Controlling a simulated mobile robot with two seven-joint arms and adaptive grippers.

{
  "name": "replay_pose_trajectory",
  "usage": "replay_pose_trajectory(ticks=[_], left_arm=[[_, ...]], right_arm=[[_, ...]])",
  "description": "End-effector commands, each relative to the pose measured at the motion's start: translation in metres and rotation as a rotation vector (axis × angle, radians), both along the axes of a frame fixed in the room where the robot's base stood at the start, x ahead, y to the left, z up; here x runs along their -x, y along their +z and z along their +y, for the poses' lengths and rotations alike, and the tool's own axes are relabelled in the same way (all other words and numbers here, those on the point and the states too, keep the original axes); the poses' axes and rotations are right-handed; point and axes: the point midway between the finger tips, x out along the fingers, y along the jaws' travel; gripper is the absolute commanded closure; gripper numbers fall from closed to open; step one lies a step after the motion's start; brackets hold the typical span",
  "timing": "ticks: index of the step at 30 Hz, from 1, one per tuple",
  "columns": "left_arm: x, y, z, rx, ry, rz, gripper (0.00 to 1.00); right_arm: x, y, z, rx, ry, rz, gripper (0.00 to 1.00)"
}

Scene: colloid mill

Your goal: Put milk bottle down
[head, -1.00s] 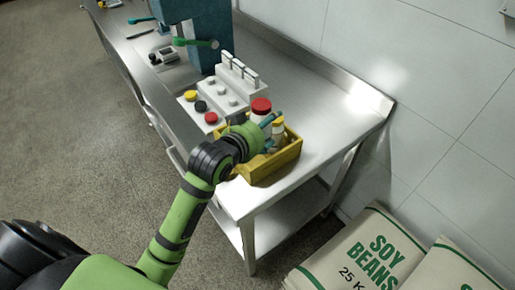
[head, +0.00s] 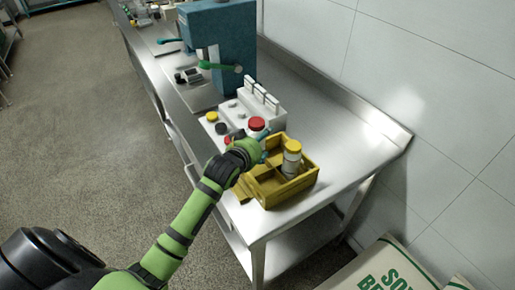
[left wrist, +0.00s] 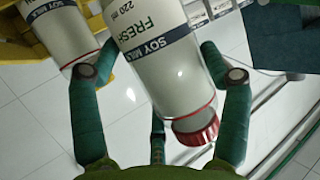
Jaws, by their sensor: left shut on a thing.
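The milk bottle with a red cap (head: 257,124) is in my left gripper (head: 264,147), beside the yellow crate (head: 296,190) on its control-box side. In the left wrist view the teal fingers of the gripper (left wrist: 160,74) close around the bottle (left wrist: 165,65), whose label reads soy milk, fresh. Its red cap points toward the palm. The gripper hides most of its body in the head view, so I cannot tell whether its base touches anything. A yellow-capped bottle (head: 291,160) stands in the crate. My right gripper is out of view.
A steel table (head: 345,150) carries the crate, with bare top to the crate's right. A white control box with buttons (head: 238,113) stands close behind the held bottle. A blue machine (head: 222,45) stands farther back. Soy bean sacks (head: 375,270) lie low at the right.

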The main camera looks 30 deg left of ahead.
Motion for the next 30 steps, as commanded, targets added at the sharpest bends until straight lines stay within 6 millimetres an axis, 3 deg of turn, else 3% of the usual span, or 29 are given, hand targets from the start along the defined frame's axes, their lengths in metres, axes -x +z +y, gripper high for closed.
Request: replay_pose_trajectory(ticks=[5, 13, 30], left_arm=[[-0.004, -0.007, 0.010, 0.001, 0.000, -0.002, 0.66], [-0.003, -0.042, 0.010, 0.000, 0.000, -0.002, 0.66], [-0.004, -0.054, 0.009, 0.000, -0.001, -0.003, 0.66]], right_arm=[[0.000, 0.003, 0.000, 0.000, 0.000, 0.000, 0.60], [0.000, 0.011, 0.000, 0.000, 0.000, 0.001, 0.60], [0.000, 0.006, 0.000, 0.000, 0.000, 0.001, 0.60]])
